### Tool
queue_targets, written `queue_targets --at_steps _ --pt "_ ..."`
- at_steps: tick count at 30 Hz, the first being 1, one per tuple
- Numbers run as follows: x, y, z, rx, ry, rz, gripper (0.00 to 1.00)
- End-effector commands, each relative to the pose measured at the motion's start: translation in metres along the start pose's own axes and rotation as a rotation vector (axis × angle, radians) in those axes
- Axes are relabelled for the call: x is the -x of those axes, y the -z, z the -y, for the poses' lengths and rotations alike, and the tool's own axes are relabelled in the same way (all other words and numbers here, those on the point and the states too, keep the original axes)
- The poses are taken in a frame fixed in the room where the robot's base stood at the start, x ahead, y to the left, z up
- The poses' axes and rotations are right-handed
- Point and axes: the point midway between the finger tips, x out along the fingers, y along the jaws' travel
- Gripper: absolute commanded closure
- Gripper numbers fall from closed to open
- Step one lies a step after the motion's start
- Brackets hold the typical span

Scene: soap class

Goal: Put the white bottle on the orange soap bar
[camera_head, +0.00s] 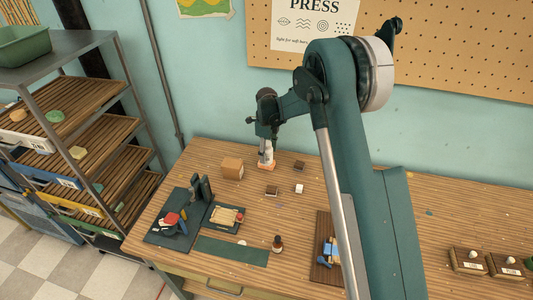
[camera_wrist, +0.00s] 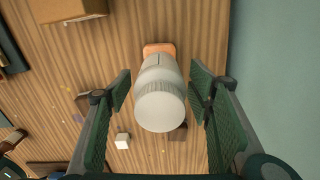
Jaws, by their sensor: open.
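The white bottle (camera_wrist: 160,96) is between my open fingers in the wrist view, with a visible gap on both sides. Its pale ribbed cap faces the camera. The orange soap bar (camera_wrist: 159,49) shows at the bottle's far end, partly hidden by it. In the head view the bottle (camera_head: 266,153) appears upright on the orange soap bar (camera_head: 266,166), near the back of the table. My gripper (camera_head: 266,140) is just above and around the bottle's upper part; it is open in the wrist view (camera_wrist: 161,92).
A cardboard box (camera_head: 232,168) stands left of the bottle. Small dark blocks (camera_head: 272,190) and a white cube (camera_head: 299,188) lie nearby. A dark green mat (camera_head: 232,250) and tools are toward the front. The blue wall (camera_wrist: 268,80) is close on the right in the wrist view.

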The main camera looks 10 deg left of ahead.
Motion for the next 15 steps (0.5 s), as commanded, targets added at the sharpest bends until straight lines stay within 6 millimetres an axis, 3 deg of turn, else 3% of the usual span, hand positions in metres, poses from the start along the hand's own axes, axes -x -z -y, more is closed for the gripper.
queue_targets --at_steps 8,15 --pt "0.03 0.0 0.0 0.0 0.0 0.0 0.48" --pt "0.069 0.0 0.0 0.0 0.0 0.0 0.48"
